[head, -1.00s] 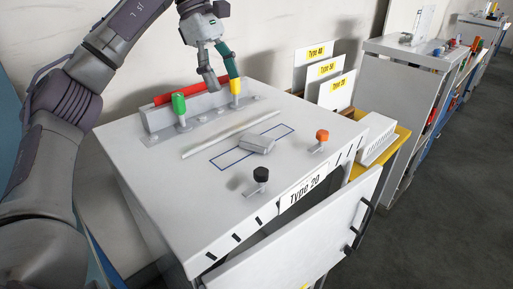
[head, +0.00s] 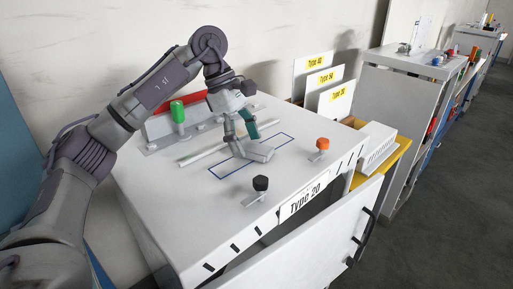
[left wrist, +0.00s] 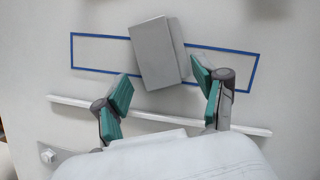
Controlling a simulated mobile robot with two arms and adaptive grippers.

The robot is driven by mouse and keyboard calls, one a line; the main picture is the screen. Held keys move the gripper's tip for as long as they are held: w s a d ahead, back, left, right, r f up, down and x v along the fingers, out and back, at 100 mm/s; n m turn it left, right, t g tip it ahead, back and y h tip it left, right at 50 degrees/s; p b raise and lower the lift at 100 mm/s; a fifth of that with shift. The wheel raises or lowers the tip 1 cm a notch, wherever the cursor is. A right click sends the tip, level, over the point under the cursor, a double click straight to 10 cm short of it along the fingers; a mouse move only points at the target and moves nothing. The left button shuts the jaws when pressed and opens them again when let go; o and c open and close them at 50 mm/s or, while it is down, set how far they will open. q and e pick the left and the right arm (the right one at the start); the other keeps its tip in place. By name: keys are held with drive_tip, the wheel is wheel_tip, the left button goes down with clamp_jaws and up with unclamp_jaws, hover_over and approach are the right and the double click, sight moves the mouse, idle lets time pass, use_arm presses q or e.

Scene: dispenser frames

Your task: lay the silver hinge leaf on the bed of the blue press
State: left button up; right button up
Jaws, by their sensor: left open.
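A flat silver-grey piece, which looks like the hinge leaf (head: 262,153), lies on the white bench top (head: 160,195), across a blue-outlined rectangle (head: 222,173). It lies at an angle to the outline and also shows in the left wrist view (left wrist: 152,55). My left gripper (head: 243,138) is open and empty just above it. In the left wrist view its teal-padded fingers (left wrist: 163,80) straddle the piece's near end; I cannot tell whether they touch it. I can make out no blue press for certain. My right gripper is out of view.
A pale rod (head: 200,155) lies behind the outline. A green knob (head: 178,112) stands on a back rail. Orange (head: 323,144) and black (head: 261,183) knobs stand near the front edge. A "Type 20" label (head: 303,201) hangs there. Other cabinets (head: 412,85) stand to the right.

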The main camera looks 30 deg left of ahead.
sight(251, 146)
use_arm(q)
clamp_jaws()
idle(0.3)
drive_tip(key=shift+r, duration=0.15)
drive_tip(key=shift+r, duration=0.3)
drive_tip(key=r, duration=0.2)
drive_tip(key=d+r+b, duration=0.1)
drive_tip(key=shift+d+r, duration=0.15)
drive_tip(key=shift+r, duration=0.2)
drive_tip(key=d+r+b, duration=0.2)
drive_tip(key=d+r, duration=0.4)
drive_tip(key=d, duration=0.4)
drive_tip(key=shift+s+d+r, duration=0.2)
drive_tip(key=shift+s, duration=0.1)
